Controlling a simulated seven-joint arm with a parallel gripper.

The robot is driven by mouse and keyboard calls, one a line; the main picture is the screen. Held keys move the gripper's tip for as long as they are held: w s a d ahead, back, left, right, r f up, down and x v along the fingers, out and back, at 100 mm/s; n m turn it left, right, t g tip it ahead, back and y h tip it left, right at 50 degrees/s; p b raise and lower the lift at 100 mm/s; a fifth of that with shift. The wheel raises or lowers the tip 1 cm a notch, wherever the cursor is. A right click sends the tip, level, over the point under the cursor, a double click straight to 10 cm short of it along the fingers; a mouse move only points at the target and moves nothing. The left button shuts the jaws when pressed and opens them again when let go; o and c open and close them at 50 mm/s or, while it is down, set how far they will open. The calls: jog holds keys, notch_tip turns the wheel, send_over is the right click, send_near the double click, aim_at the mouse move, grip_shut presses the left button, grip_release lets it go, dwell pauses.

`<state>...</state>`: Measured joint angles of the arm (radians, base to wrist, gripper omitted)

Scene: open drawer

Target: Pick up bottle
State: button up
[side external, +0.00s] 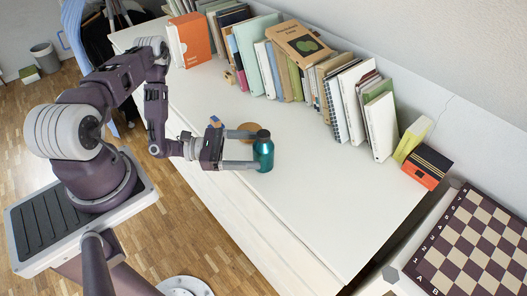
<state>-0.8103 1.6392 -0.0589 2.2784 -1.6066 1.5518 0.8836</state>
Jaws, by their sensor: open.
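A teal bottle (264,155) with a dark cap stands upright on the white dresser top (325,200). My gripper (257,152) reaches in from the left with its fingers level. The fingers are open, and their tips are at the bottle, one toward its upper back side and one toward its lower front side. I cannot tell whether either finger touches it. Part of the bottle is hidden by the fingers.
An orange-brown round item (248,126) lies close behind my gripper. A row of books (280,65) stands along the wall. A black and orange box (427,167) sits at the right end. A chessboard (485,240) lies beyond. The dresser's front right is clear.

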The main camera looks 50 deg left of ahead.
aim_at(273, 154)
jog(key=f+n, duration=0.1)
jog(key=s+f+n+t+y, duration=0.1)
jog(key=shift+a+f+y, duration=0.1)
jog(key=shift+f+y, duration=0.2)
jog(key=x, duration=0.7)
jog(key=shift+w+a+r, duration=0.1)
jog(key=shift+a+r, duration=0.05)
jog(key=shift+r, duration=0.1)
grip_shut()
